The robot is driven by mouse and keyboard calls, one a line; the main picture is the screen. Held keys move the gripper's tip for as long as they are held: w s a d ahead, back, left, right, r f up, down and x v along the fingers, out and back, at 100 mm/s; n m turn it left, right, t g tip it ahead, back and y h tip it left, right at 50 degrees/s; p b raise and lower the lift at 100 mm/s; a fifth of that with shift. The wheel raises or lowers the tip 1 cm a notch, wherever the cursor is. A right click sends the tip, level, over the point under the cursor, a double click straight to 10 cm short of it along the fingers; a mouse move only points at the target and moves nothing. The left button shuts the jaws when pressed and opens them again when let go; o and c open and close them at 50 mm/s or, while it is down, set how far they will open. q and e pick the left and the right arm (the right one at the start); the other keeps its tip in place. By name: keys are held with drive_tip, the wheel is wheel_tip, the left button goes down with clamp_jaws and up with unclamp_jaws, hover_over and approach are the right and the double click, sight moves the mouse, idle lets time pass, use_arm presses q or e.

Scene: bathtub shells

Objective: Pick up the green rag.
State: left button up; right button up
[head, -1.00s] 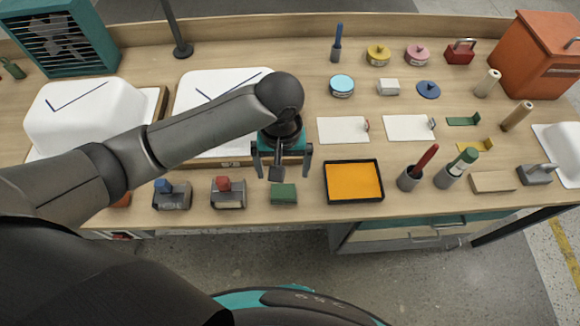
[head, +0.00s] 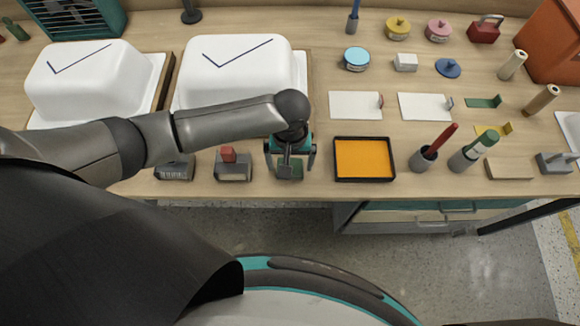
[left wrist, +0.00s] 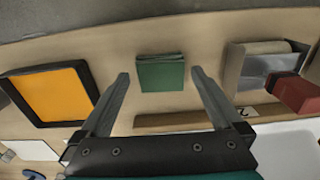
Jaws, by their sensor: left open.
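The green rag (left wrist: 160,73) is a small folded square lying flat on the bench top. In the head view the rag (head: 290,170) is partly hidden behind my left gripper (head: 290,162), which is over it near the front edge. In the left wrist view my left gripper (left wrist: 158,80) is open, with one finger on each side of the rag and a gap to it on both sides. Nothing is between the fingers in contact with them. My right gripper is not in view.
A black tray with an orange surface (head: 364,159) lies to the right of the rag. A grey block with a red top (head: 233,163) stands to its left. White tub shells (head: 238,70) stand behind. The bench's front edge is close.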

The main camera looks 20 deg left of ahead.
use_arm(q)
wheel_tip(320, 180, down, 3)
drive_tip(key=shift+r+b, duration=0.1)
drive_tip(key=shift+b, duration=0.2)
drive_tip(key=shift+c, duration=0.4)
drive_tip(key=c, duration=1.1)
